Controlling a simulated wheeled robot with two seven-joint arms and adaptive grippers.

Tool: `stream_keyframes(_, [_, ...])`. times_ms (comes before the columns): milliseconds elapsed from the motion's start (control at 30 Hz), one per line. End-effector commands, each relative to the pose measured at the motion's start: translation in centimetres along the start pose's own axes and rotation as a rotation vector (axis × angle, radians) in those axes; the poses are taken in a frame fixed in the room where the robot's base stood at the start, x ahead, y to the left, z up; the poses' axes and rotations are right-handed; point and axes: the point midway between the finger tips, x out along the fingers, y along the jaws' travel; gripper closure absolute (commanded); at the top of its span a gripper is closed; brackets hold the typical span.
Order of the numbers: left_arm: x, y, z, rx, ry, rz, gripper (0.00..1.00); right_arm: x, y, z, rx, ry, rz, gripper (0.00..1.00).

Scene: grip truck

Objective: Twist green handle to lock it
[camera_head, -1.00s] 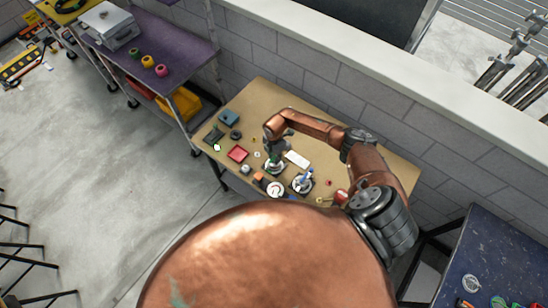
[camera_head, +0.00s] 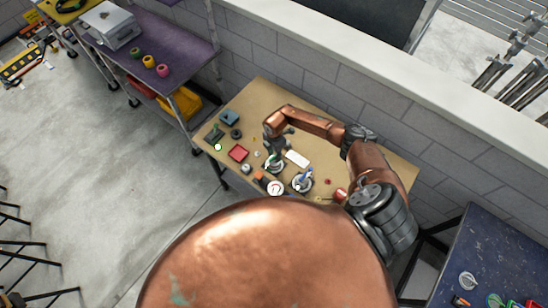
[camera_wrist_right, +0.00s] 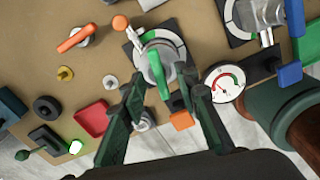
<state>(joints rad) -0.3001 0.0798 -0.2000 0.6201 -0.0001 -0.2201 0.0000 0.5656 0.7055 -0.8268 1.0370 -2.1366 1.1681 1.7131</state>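The green handle (camera_wrist_right: 157,66) sits on a round grey dial (camera_wrist_right: 161,50) with a green sector, mounted on the board; in the head view the dial (camera_head: 274,168) shows below my right gripper (camera_head: 276,152), and the handle is mostly covered there. In the right wrist view my right gripper (camera_wrist_right: 163,92) is open, with its two dark fingers apart on either side of the handle's near end. I cannot tell whether either finger touches it. My left gripper is not in view.
A gauge (camera_wrist_right: 224,83) and a blue-handled valve (camera_wrist_right: 288,75) lie right of the dial. An orange handle (camera_wrist_right: 75,40), a red tray (camera_wrist_right: 92,119) and a black knob (camera_wrist_right: 47,107) lie to the left. The tan table (camera_head: 345,165) stands against a grey wall.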

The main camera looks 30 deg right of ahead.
Motion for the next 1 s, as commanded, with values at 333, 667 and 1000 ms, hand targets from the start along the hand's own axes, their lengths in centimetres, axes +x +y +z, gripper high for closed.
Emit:
stream_keyframes(333, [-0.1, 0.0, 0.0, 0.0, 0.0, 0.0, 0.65, -2.7, 0.0, 0.1, 0.0, 0.0, 0.001, 0.71])
stream_keyframes(667, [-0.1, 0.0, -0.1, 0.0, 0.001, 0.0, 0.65, -5.0, 0.0, 0.1, 0.0, -0.001, 0.001, 0.71])
stream_keyframes(1000, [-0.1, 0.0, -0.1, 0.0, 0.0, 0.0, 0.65, -5.2, 0.0, 0.0, 0.001, 0.0, 0.0, 0.71])
